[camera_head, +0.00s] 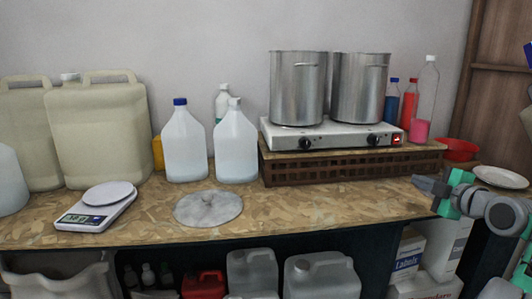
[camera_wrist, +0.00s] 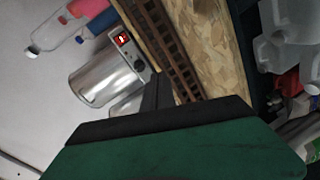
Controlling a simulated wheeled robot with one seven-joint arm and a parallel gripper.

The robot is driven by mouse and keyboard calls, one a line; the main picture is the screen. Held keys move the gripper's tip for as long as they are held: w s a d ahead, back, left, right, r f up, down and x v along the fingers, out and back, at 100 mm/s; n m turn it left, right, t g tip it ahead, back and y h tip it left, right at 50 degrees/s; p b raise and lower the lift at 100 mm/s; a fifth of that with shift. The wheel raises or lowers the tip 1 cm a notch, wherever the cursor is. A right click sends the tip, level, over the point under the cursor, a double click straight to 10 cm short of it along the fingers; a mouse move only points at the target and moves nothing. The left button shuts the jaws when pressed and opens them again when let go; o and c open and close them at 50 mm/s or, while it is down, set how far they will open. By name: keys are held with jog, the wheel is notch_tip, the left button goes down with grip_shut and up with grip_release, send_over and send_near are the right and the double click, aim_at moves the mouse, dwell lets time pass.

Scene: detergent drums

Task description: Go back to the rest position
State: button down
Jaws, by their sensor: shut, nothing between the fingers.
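My gripper (camera_head: 428,186) is at the right end of the worktop in the head view, with its dark fingers pointing left. In the wrist view the fingers (camera_wrist: 157,92) are together, shut with nothing between them. They look apart from the hot plate and the pots. Part of my arm shows at the right edge of the head view.
A hot plate (camera_head: 330,138) with two steel pots (camera_head: 297,90) stands on a brown crate (camera_head: 340,167). A red bowl (camera_head: 459,150) and a white plate (camera_head: 500,177) are near my gripper. A scale (camera_head: 97,212), a round lid (camera_head: 208,208) and jugs (camera_head: 185,150) stand left.

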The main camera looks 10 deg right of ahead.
jog(key=a+f+m+g+y+p, duration=0.1)
jog(key=a+f+m+g+p, duration=0.2)
jog(key=a, duration=1)
jog(key=a+f+m+g+p, duration=0.1)
jog(key=a+m+g+p, duration=0.4)
jog(key=a, duration=0.8)
jog(key=s+a+f+m+g+p, duration=0.2)
jog(key=s+a, duration=0.3)
jog(key=s, duration=0.4)
jog(key=s+a+f+m+g+h+p, duration=0.1)
jog(key=s+a+f+m+p, duration=0.3)
jog(key=s, duration=0.6)
jog(key=shift+a+f+g, duration=0.4)
jog(key=shift+a+g, duration=0.5)
jog(key=shift+a, duration=0.15)
